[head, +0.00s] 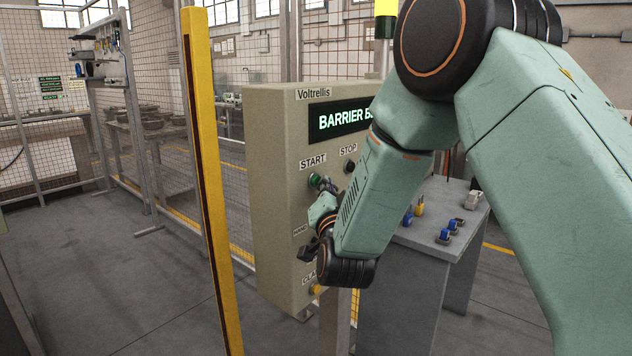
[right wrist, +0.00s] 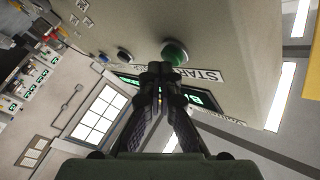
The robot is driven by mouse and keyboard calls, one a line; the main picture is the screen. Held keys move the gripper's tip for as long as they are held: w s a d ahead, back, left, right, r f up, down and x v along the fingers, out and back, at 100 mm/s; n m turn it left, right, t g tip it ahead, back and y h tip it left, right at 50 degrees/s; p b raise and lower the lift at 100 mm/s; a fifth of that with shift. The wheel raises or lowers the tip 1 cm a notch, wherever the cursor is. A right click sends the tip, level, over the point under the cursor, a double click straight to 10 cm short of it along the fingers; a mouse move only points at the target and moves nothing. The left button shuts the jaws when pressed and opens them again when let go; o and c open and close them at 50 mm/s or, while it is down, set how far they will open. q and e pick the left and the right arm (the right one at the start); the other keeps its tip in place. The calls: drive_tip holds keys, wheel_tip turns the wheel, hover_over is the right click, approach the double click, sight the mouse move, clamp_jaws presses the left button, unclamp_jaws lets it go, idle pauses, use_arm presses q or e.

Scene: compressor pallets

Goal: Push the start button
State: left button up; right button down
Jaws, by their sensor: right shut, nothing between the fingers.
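The green start button (head: 315,180) sits under the START label on the beige Voltrellis control box (head: 272,190). It also shows in the right wrist view (right wrist: 174,52), as a round green cap. My right gripper (head: 326,184) is at the panel front, right beside the green button. In the right wrist view its fingertips (right wrist: 160,68) are together with nothing between them, close to the button's edge. I cannot tell whether they touch it. The black stop button (head: 349,166) is to the upper right. My left gripper is out of view.
The box's display (head: 338,120) reads "BARRIER B…", the rest hidden by my right arm. A yellow post (head: 207,190) stands left of the box. A grey table (head: 440,225) with small blue and yellow parts is behind my arm. Open floor lies at left.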

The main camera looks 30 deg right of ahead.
drive_tip(key=shift+w+a, duration=0.15)
drive_tip(key=shift+w, duration=0.15)
idle(0.4)
drive_tip(key=shift+s, duration=0.15)
drive_tip(key=shift+s+d, duration=0.5)
drive_tip(key=shift+s, duration=0.25)
drive_tip(key=shift+s+d+p, duration=0.15)
drive_tip(key=shift+s+d, duration=0.25)
drive_tip(key=shift+s, duration=0.5)
drive_tip(key=shift+s+d+p, duration=0.15)
drive_tip(key=shift+s+d, duration=0.2)
drive_tip(key=shift+s, duration=0.55)
drive_tip(key=shift+s+d+p, duration=0.15)
drive_tip(key=shift+s+d, duration=0.25)
drive_tip(key=shift+s, duration=0.5)
